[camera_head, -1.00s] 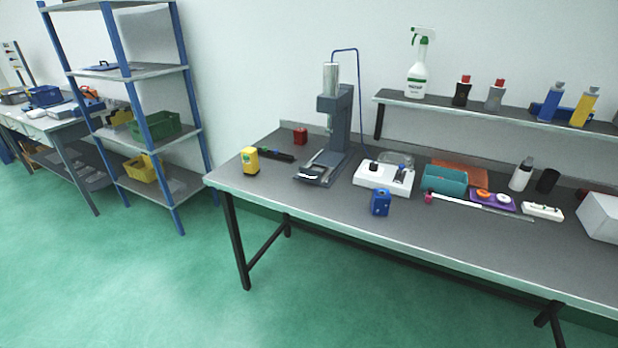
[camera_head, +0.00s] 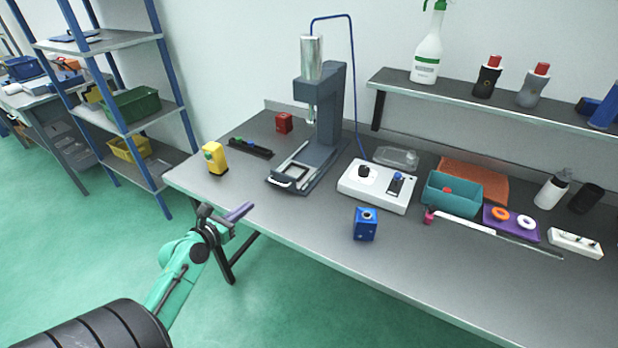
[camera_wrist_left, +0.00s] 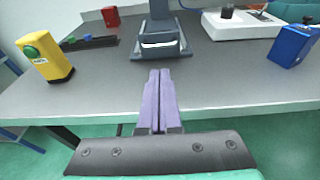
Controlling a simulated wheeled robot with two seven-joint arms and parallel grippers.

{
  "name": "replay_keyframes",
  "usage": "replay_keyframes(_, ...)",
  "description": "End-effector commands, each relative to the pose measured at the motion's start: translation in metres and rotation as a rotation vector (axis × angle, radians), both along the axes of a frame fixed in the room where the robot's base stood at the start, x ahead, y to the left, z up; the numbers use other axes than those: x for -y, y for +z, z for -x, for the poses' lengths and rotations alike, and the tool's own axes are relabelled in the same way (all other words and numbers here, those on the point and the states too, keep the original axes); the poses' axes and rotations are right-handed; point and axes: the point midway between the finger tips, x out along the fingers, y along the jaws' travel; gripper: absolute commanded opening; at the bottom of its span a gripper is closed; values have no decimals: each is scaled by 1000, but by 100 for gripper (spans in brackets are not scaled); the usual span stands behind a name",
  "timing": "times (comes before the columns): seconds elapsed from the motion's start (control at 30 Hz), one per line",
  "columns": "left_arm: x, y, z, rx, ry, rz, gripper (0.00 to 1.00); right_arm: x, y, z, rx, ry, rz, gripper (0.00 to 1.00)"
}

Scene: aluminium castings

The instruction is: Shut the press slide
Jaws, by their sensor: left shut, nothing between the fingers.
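The press (camera_head: 328,100) stands on the grey workbench, with a silver cylinder on top and a blue hose. Its slide (camera_head: 290,178), with a pale handle bar at the front, sticks out from the press base toward the bench's front edge. In the left wrist view the slide's handle (camera_wrist_left: 158,40) is straight ahead, beyond the fingertips. My left gripper (camera_head: 240,212) is shut and empty, in front of the bench edge and apart from the slide. Its purple fingers also show in the left wrist view (camera_wrist_left: 158,80). My right gripper is in neither current view.
A yellow box with a green button (camera_head: 214,158) stands left of the slide. A white control box (camera_head: 376,186) and a blue block (camera_head: 366,224) are to its right. A red block (camera_head: 284,122) and a black strip (camera_head: 250,147) lie behind left. The bench front before the slide is clear.

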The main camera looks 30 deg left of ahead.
Motion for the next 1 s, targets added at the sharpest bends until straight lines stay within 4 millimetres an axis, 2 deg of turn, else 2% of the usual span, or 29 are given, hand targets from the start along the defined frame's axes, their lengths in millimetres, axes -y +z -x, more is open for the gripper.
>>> replay_keyframes(0.17, 0, 0, -18, 5, 1, 11, 0, 0, 5, 4, -7, 0, 1, 100)
replay_keyframes(0.37, -3, -10, -60, 4, 1, 7, 0, 0, 9, 14, -23, 0, 0, 100)
replay_keyframes(0.6, -5, -24, -110, 3, 0, 6, 0, -2, 9, 4, -8, -1, -2, 100)
replay_keyframes(0.7, -6, -28, -125, 2, 0, 5, 0, -3, 7, 1, -3, 0, -3, 100)
replay_keyframes(0.83, -6, -31, -135, 2, 1, 6, 0, -3, 6, 2, -3, 0, -4, 100)
replay_keyframes(1.0, -6, -31, -136, 1, 1, 6, 0, -3, 6, 2, -4, 0, -4, 100)
